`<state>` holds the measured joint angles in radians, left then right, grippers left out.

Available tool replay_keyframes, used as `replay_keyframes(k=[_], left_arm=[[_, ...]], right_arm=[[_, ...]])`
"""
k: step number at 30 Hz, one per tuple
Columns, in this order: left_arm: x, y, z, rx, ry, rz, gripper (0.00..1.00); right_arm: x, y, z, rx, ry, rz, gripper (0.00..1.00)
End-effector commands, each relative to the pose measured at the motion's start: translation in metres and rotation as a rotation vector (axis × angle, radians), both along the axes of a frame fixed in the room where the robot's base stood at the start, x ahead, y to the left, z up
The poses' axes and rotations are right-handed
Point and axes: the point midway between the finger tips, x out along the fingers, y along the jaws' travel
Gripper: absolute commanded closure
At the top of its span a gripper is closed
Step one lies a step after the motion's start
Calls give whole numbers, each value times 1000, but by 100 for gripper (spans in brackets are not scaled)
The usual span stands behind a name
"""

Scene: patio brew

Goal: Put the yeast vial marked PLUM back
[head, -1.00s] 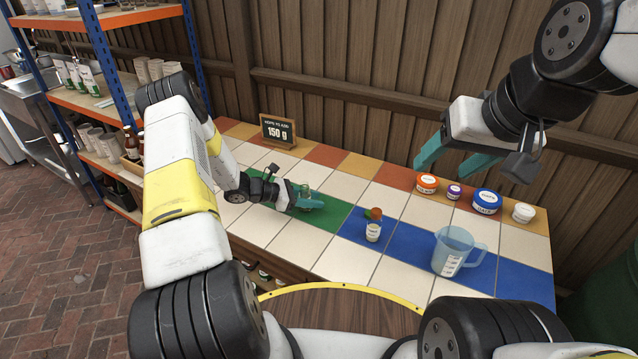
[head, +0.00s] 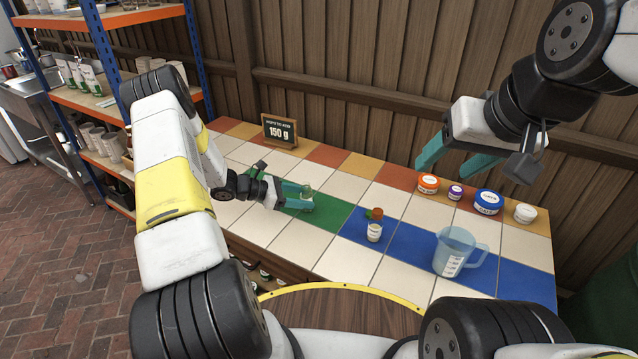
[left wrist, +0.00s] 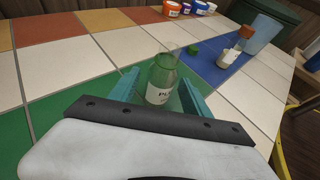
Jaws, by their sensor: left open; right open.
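A small clear glass vial (head: 306,192) stands upright on the green tile strip. In the left wrist view the vial (left wrist: 161,82) looks greenish and has a pale label whose visible letters seem to start with "PL"; the rest is hidden. My left gripper (head: 299,200) is open, low over the green strip, with one teal finger on each side of the vial. In the left wrist view the fingers (left wrist: 160,95) appear apart from the glass. My right gripper (head: 452,162) is open and empty, raised above the back right of the counter.
A labelled bottle (head: 374,232) with an orange-brown top stands on the blue strip, a small green cap (left wrist: 193,48) near it. A measuring jug (head: 455,252) is to its right. Several lidded tubs (head: 487,202) line the back right. A "150 g" sign (head: 279,131) stands at the back left.

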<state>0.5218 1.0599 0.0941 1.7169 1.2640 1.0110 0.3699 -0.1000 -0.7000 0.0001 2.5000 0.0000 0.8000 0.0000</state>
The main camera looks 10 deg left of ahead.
Motion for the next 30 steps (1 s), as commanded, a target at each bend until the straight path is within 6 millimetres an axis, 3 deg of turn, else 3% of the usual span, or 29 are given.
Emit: replay_keyframes(k=[3,9,14,17,23,30], left_arm=[[-9,25,11,2,0,3,44],[-22,55,25,1,-2,1,44],[-27,65,32,2,-2,-3,44],[-30,63,46,33,-26,-41,44],[-51,34,123,228,-179,-263,44],[-109,-1,217,534,-431,-596,44]], right_arm=[[0,0,0,0,0,0,40],[0,0,0,0,0,0,40],[0,0,0,0,0,0,40],[0,0,0,0,0,0,40],[0,0,0,0,0,0,40],[0,0,0,0,0,0,40]])
